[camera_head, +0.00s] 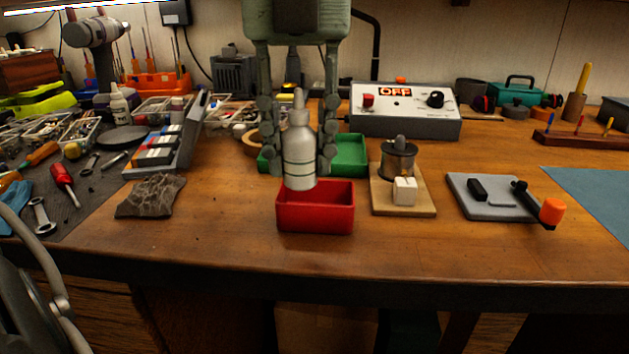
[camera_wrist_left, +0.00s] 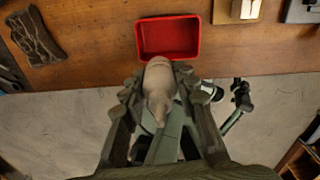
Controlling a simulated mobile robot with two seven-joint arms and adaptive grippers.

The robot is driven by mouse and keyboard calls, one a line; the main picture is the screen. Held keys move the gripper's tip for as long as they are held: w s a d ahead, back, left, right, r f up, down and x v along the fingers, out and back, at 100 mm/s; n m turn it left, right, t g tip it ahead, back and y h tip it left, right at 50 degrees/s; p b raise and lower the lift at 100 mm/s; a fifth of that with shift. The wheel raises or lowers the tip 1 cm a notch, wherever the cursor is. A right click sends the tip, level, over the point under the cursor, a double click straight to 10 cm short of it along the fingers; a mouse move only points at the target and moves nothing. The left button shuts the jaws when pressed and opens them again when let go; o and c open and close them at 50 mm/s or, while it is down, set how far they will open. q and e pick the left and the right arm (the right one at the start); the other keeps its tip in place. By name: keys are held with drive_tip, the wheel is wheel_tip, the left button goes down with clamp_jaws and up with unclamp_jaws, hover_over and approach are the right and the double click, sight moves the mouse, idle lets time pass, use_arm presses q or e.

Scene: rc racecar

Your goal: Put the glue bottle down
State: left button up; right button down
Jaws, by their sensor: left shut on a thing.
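The glue bottle (camera_head: 299,158) is pale grey with a pointed nozzle, and it is upright. My left gripper (camera_head: 299,155) points down and is shut on the bottle, with a finger on either side. In the left wrist view the bottle (camera_wrist_left: 159,85) sits between the fingers, its nozzle towards the camera. In the head view the bottle's base overlaps the rear left of a red tray (camera_head: 315,216). In the left wrist view the red tray (camera_wrist_left: 168,55) lies just beyond the bottle. The bottle's height above the table is hard to tell. My right gripper is not seen.
A green tray (camera_head: 352,155) stands behind the red one. A wooden board with a metal spool (camera_head: 397,160) and white block is to the right, then a grey plate (camera_head: 478,198). A crumpled dark cloth (camera_head: 150,196) lies left. The table front is clear.

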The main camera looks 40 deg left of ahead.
sight(316, 185)
use_arm(q)
drive_tip(key=w+f, duration=0.2)
drive_tip(key=w, duration=0.1)
drive_tip(key=shift+w+a, duration=0.1)
drive_tip(key=shift+a, duration=0.05)
wheel_tip(316, 185, down, 4)
drive_tip(key=shift+r, duration=0.15)
drive_tip(key=shift+f, duration=0.2)
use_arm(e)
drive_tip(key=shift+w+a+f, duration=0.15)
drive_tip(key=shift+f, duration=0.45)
use_arm(q)
drive_tip(key=shift+f, duration=0.15)
drive_tip(key=o, duration=0.8)
drive_tip(key=shift+c, duration=0.2)
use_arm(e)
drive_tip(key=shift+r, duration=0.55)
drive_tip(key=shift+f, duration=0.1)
